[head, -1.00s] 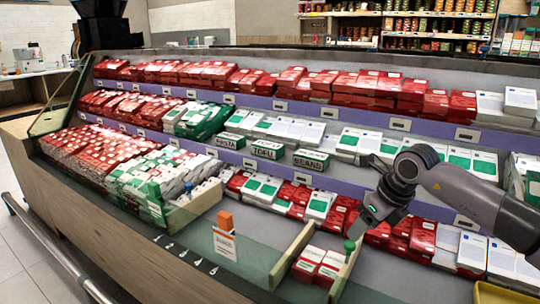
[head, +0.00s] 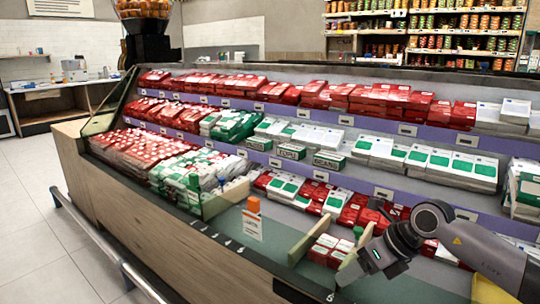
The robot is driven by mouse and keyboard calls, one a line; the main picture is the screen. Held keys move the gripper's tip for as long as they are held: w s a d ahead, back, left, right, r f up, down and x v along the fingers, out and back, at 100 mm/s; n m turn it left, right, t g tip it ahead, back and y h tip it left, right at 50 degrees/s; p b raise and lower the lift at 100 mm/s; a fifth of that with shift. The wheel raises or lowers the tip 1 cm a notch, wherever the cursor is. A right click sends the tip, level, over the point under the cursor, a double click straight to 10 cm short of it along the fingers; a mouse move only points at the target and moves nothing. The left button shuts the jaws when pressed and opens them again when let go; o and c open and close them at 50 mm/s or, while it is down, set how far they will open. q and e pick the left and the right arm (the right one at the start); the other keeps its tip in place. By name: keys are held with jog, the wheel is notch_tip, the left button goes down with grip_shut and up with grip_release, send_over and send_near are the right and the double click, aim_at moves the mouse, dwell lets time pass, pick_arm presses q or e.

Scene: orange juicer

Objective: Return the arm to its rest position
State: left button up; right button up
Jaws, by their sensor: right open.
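My right arm comes in from the right edge in the head view. Its gripper (head: 346,278) hangs over the front right part of the display case and points down to the left. It is open, and I see nothing held in it. The fingertips are small and partly hidden by the gripper body. Small red-and-white boxes (head: 325,250) lie in a divided bay just behind and left of it. My left gripper is not in view.
The long display case (head: 170,235) holds rows of red, green and white boxes (head: 375,95). An orange block with a price card (head: 252,222) stands on its front part. The orange juicer (head: 142,12) is at the back left. Open floor (head: 30,200) lies at the left.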

jog(key=s+a+r+m+t+y, duration=0.1)
jog(key=s+a+m+y, duration=0.3)
jog(key=a+y, duration=0.25)
jog(key=s+a+m+t+y, duration=0.1)
jog(key=s+a+m+y, duration=0.35)
jog(key=a, duration=0.35)
jog(key=s+d+f+m+t+h, duration=0.2)
jog(key=d+f+m+t+h, duration=0.35)
jog(key=m, duration=0.65)
jog(key=s+d+f+m+t+h, duration=0.2)
jog(key=d+f+m+t+h, duration=0.35)
jog(key=m, duration=0.65)
jog(key=s+d+f+m+g+h, duration=0.2)
jog(key=s+d+f+m+g, duration=0.15)
jog(key=s+f, duration=0.3)
jog(key=s+d+f+m+g+h, duration=0.1)
jog(key=s+d+f+m+g, duration=0.15)
jog(key=s+f+m, duration=0.35)
pick_arm(q)
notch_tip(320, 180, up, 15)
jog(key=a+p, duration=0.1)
jog(key=p, duration=1.6)
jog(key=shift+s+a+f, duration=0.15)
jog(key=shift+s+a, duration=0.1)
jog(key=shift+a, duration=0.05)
pick_arm(e)
notch_tip(320, 180, up, 16)
jog(key=n, duration=0.2)
jog(key=shift+s+h, duration=0.3)
jog(key=shift+h, duration=0.1)
